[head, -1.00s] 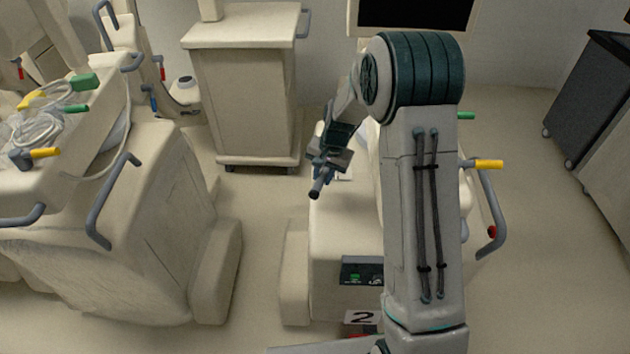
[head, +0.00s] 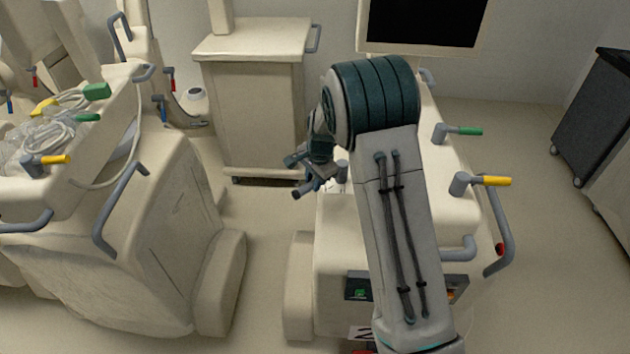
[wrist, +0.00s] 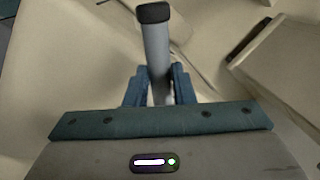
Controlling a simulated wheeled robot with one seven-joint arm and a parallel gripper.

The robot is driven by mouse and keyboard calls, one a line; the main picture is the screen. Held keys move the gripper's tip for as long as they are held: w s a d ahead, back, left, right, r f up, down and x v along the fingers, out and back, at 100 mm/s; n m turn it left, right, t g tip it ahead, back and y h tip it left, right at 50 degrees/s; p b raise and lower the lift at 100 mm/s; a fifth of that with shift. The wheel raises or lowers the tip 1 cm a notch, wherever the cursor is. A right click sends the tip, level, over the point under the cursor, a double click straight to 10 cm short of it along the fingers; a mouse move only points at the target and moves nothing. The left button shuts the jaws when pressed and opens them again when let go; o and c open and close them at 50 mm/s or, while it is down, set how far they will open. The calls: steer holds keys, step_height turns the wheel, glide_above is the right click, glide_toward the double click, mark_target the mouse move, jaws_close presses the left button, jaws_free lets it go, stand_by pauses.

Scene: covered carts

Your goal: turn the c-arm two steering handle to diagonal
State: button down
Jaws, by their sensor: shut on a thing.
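C-arm two is the cream cart (head: 330,232) at centre right, with a partly hidden number plate (head: 359,332) low on its front. My gripper (head: 313,180) is at its left side, partly hidden by my arm. In the wrist view my gripper (wrist: 160,82) is shut around a grey bar-shaped handle (wrist: 157,45) with a dark end cap, which sticks out past the fingers. This looks like the steering handle; its tip (head: 298,193) points left and slightly down in the head view. Its pivot and any position marks are hidden.
C-arm two also carries a yellow-tipped lever (head: 492,180), a green-tipped lever (head: 465,131) and a grey side rail (head: 502,225). Another cream cart (head: 160,240) with cables stands left. A cabinet (head: 255,110) stands behind. Floor between the carts is clear.

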steer(key=shift+w+a+r, duration=0.1)
steer(key=shift+r, duration=0.05)
steer(key=c, duration=1.2)
jaws_free()
steer(key=shift+c, duration=0.2)
step_height(320, 180, up, 13)
steer(key=s+d+b, duration=0.1)
steer(key=s, duration=0.1)
steer(key=shift+s+d+r+b, duration=0.2)
steer(key=shift+d+b, duration=0.1)
steer(key=shift+b, duration=0.05)
